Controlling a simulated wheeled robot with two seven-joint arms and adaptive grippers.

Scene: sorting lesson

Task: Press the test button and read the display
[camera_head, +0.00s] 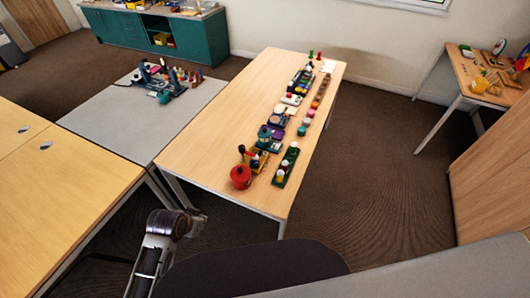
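I cannot make out a test button or a display; the items on the tables are too small to tell. A long wooden table (222,163) in the middle carries rows of small colourful items. At its near end are a red round object (241,177) and a green tray (277,182) with pale round pieces. A grey table (128,120) on the left holds a dark device with a teal part (164,97). Part of my arm shows at the bottom, below the wooden table's near end and apart from it. I see neither gripper.
Yellow desks (80,190) fill the left. A green cabinet (203,40) stands at the back wall. Another wooden table (457,80) with items is at the far right. Brown carpet (385,170) lies open right of the middle table. A dark rounded shape (250,268) blocks the bottom.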

